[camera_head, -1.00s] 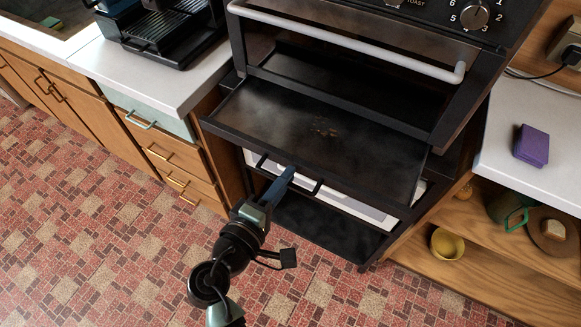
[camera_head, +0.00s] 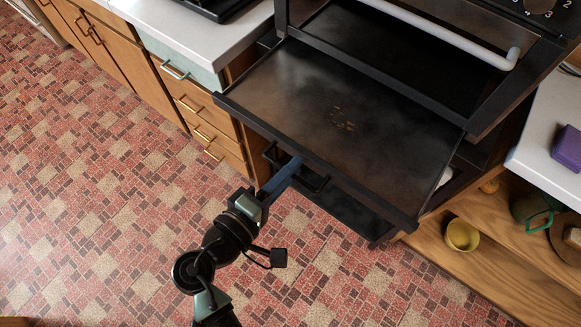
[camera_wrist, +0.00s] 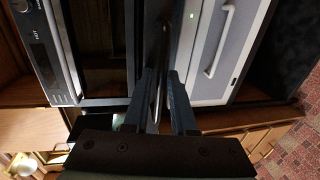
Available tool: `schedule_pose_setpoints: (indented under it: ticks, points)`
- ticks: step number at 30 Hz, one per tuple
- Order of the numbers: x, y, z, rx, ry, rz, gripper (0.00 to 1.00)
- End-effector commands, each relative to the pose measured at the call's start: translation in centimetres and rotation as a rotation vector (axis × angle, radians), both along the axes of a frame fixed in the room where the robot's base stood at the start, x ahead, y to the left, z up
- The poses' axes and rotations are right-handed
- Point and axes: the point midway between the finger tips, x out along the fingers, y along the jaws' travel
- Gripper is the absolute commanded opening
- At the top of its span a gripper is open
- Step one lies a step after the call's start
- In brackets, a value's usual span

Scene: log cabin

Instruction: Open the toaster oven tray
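The toaster oven tray (camera_head: 385,115) is a dark flat sheet with brown crumbs or stains near its middle. It sticks far out of the front of the black toaster oven (camera_head: 410,55). A dark handle (camera_head: 317,187) sits along the tray's front edge. My gripper (camera_head: 293,164) reaches up to this handle from the lower left. In the wrist view, the two fingers of my gripper (camera_wrist: 162,75) stand close together on either side of the thin handle bar and appear shut on it. The exact contact is partly hidden.
A white counter (camera_head: 190,35) with a drawer unit (camera_head: 210,120) stands to the left. A shelf (camera_head: 455,235) with a yellow bowl (camera_head: 462,235) is at right, below a purple block (camera_head: 568,148). The tiled floor (camera_head: 110,190) in front is open.

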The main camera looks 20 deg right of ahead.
Motion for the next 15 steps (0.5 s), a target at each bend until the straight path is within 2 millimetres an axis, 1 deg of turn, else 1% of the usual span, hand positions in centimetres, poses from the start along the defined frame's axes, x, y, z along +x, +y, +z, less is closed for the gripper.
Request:
schedule_pose_setpoints:
  ticks: [11, 15]
  points:
    - [-0.01, -0.02, -0.03, 0.001, 0.001, -0.001, 0.24]
    - [-0.43, 0.65, 0.05, 0.0, 0.001, 0.002, 0.24]
